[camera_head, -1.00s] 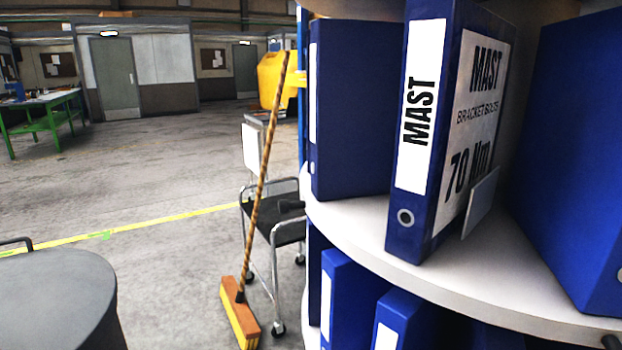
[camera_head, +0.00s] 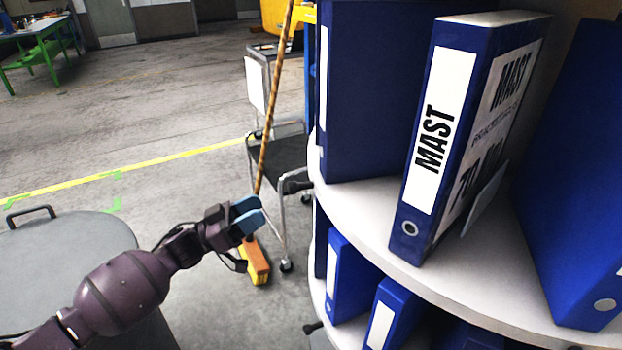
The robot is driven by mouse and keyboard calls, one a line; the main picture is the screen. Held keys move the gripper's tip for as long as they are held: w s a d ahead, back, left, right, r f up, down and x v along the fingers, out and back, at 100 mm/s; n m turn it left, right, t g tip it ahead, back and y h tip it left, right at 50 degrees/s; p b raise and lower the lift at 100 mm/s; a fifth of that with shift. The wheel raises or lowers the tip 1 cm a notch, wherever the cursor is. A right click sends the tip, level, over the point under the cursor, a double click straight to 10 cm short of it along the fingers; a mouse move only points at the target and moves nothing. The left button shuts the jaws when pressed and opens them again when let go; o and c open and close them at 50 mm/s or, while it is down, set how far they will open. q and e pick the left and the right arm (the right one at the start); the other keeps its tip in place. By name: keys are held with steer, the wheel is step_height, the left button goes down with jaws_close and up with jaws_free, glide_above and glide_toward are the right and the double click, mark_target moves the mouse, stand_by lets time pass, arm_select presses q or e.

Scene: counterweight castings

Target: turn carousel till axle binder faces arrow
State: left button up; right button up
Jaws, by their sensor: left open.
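The carousel (camera_head: 379,216) is a round white shelf unit of blue binders at the right. A blue binder labelled MAST (camera_head: 437,130) stands upright on its upper tier, spine towards me and side label partly readable. My left gripper (camera_head: 249,214), with blue fingertips, is in the air left of the carousel rim, apart from it, open and empty. I cannot see an axle binder or an arrow. My right gripper is not in view.
Other blue binders stand on the upper tier and on the lower tier (camera_head: 346,279). A broom (camera_head: 264,160) and a wheeled chair (camera_head: 280,165) stand left of the carousel. A grey round-edged top (camera_head: 75,240) is at the lower left. Open floor lies beyond.

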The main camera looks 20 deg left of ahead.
mark_target(299, 187)
arm_select(q)
steer(key=shift+n, duration=0.3)
steer(key=x, duration=1)
steer(key=shift+w+d+r+p, duration=0.1)
steer(key=shift+d+r+p, duration=0.15)
steer(key=shift+d+p, duration=0.1)
steer(key=shift+c, duration=0.4)
jaws_close()
